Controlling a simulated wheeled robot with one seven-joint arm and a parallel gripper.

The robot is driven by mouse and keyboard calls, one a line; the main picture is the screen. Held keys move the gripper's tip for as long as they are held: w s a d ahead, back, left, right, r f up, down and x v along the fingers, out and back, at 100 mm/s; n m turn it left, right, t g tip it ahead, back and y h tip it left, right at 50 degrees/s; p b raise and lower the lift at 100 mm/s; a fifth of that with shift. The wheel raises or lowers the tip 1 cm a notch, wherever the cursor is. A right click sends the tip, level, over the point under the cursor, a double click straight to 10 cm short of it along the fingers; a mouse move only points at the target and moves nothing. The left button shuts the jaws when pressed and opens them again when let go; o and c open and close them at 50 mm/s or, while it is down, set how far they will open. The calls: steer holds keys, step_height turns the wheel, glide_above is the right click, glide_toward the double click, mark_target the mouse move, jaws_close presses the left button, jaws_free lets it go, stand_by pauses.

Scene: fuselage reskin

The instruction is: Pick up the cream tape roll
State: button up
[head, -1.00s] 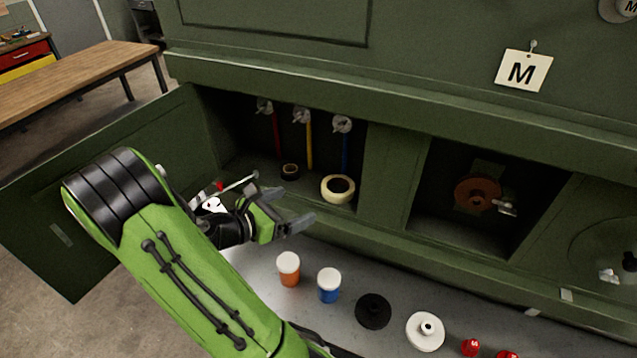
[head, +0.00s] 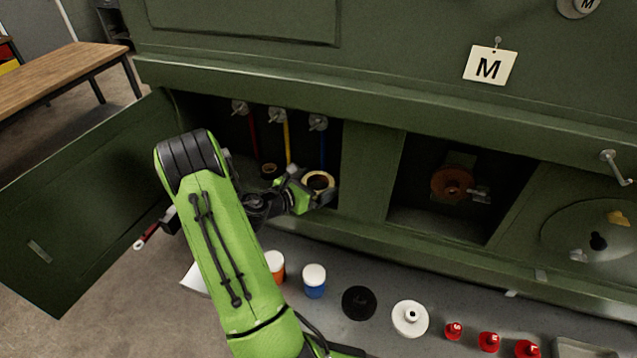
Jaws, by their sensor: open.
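The cream tape roll (head: 318,178) lies inside the left open compartment of the green fuselage, below the blue hanging tube. Its cream rim and dark centre show, with its lower left part hidden by my gripper. My gripper (head: 318,194) is open at the compartment, right at the roll's near side. One finger passes close to the roll's lower edge. I cannot tell whether the fingers touch it or straddle it. A smaller dark roll with a tan core (head: 269,170) lies to its left, behind my arm.
Red, yellow and blue tubes (head: 322,150) hang at the compartment's back. An open door (head: 80,215) stands left. On the ledge are an orange jar (head: 275,264), a blue jar (head: 314,282), a black disc (head: 359,303), a white flanged disc (head: 410,318) and red caps (head: 489,342).

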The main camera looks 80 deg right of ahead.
steer(key=shift+w+a, duration=0.1)
steer(key=shift+a, duration=0.1)
steer(key=shift+c, duration=0.8)
steer(key=c, duration=0.7)
steer(key=shift+r, duration=0.25)
step_height(320, 180, up, 7)
steer(key=w+a+b, duration=0.1)
steer(key=a+b, duration=0.9)
steer(key=a, duration=0.9)
steer(key=shift+w+a+f+b, duration=0.3)
steer(key=shift+w+a+b, duration=0.1)
